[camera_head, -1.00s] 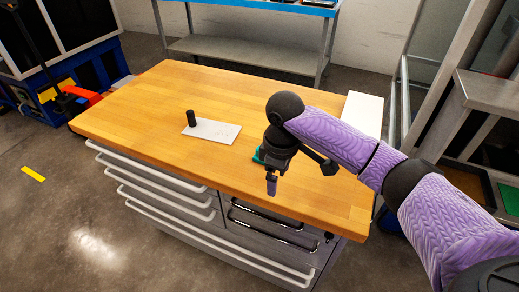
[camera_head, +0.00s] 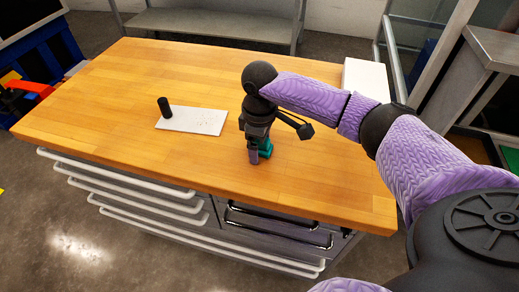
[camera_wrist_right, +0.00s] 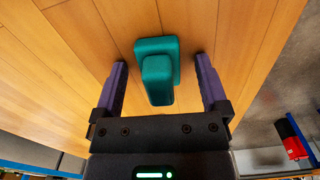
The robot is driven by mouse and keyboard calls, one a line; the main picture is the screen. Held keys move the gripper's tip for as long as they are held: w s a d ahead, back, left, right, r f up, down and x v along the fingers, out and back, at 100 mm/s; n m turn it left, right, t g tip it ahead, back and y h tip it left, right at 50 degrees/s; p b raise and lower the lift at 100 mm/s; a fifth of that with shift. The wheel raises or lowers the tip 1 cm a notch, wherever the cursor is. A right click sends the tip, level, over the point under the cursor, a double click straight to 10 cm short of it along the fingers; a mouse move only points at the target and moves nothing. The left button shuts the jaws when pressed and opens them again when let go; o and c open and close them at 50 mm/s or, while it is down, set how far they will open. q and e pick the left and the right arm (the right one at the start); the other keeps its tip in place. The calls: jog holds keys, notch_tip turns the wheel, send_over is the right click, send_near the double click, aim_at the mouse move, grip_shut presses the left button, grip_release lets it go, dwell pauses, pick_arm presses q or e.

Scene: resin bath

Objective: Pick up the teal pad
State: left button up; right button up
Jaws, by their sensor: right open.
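The teal pad (camera_head: 265,148) is on the wooden worktop, partly hidden behind my right gripper in the head view. In the right wrist view the pad (camera_wrist_right: 157,47) shows a wide flat part with a narrower raised block on it. My right gripper (camera_head: 256,156) points down at the pad. In the wrist view the right gripper (camera_wrist_right: 160,66) is open, one purple finger on each side of the raised block, with gaps on both sides. Whether the fingertips touch the worktop cannot be told. My left gripper is not in view.
A white plate (camera_head: 205,121) with a black cylinder (camera_head: 165,107) standing at its left end lies left of my right gripper. A white board (camera_head: 362,80) is at the worktop's back right. The wooden worktop (camera_head: 110,110) is otherwise mostly clear.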

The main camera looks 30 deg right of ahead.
jog(key=shift+r, duration=0.1)
jog(key=shift+c, duration=0.3)
jog(key=c, duration=1)
jog(key=shift+c, duration=1)
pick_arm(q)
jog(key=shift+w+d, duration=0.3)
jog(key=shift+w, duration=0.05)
pick_arm(e)
grip_shut()
jog(key=shift+r, duration=0.15)
notch_tip(320, 180, up, 9)
jog(key=p, duration=0.4)
jog(key=shift+r+p, duration=0.2)
jog(key=shift+p, duration=0.15)
jog(key=shift+r, duration=0.25)
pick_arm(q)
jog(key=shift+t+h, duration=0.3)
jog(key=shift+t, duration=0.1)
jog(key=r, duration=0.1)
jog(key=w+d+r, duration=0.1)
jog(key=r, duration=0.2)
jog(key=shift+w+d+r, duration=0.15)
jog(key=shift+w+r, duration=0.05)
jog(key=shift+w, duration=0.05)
